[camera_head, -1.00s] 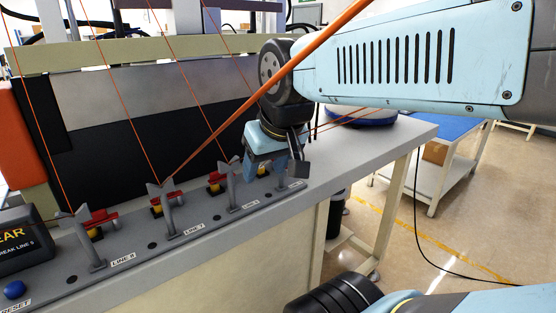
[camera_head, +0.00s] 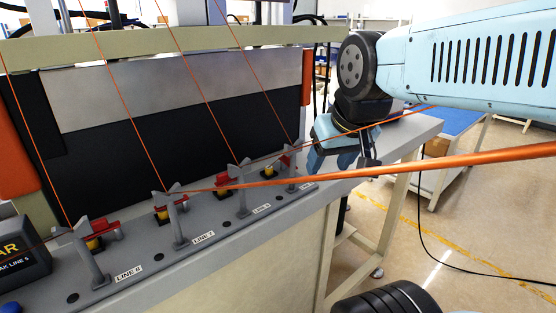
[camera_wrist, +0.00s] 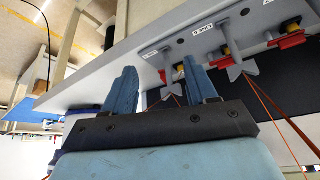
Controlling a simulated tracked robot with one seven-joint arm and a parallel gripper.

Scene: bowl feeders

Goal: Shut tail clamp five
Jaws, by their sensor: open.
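Tail clamp five (camera_head: 284,161) is the farthest of the row on the grey rail, with a red lever by a forked grey post and a small label in front. In the wrist view its red part (camera_wrist: 163,77) shows beyond the fingers, between the tips in the picture. I cannot tell whether its lever is open or shut. My gripper (camera_head: 342,168) is open and empty, just right of clamp five, apart from it in the picture. Both blue fingers (camera_wrist: 158,66) show in the wrist view with nothing between them.
Clamps at line 6 (camera_head: 222,188), line 7 (camera_head: 164,211) and line 8 (camera_head: 93,238) stand nearer along the rail. Thin orange lines run up from the posts. A thick-looking orange line (camera_head: 450,163) crosses the foreground. A black box (camera_head: 22,252) sits at left.

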